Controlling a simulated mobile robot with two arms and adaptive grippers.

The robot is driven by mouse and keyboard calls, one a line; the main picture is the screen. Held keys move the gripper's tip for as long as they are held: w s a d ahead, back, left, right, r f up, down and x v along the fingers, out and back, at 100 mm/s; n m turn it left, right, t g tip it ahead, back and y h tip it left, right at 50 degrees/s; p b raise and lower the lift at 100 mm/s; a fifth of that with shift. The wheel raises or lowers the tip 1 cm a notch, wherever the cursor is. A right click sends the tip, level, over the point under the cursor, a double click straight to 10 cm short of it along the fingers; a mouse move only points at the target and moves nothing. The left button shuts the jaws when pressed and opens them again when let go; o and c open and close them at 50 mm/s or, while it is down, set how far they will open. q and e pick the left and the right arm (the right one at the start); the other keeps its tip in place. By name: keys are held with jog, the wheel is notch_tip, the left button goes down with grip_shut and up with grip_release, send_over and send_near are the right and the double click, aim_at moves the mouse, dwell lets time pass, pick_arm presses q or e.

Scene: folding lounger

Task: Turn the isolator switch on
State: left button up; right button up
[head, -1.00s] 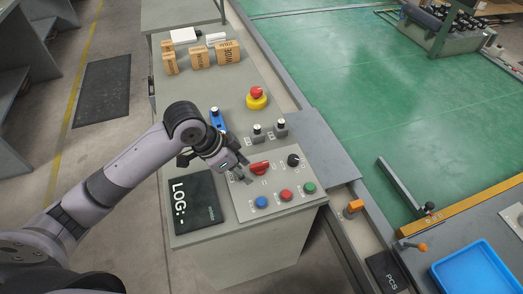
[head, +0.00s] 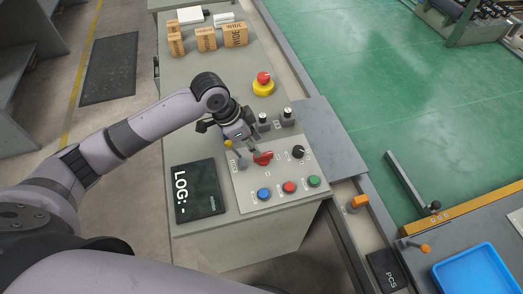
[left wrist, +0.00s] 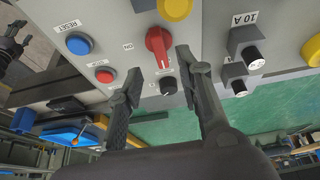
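The isolator switch, a red rotary knob (head: 263,157), sits on the grey control panel (head: 240,202), with an ON label beside it in the left wrist view, where the red knob also shows (left wrist: 158,45). My left gripper (head: 250,153) is over the panel right by the knob. In the left wrist view its two fingers (left wrist: 158,66) are spread apart, with the knob between and past their tips. I see no clear contact.
Blue (head: 264,194), red (head: 289,187) and green (head: 314,181) buttons line the panel's front. A black knob (head: 298,152) is to the right. Two small switches (head: 287,117) and a yellow-based emergency stop (head: 263,85) stand behind. A black LOG book (head: 200,194) lies left.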

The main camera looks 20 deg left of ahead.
aim_at(263, 158)
pick_arm(q)
jog(key=x, duration=0.6)
jog(key=shift+d, duration=0.1)
jog(key=shift+c, duration=0.2)
grip_shut()
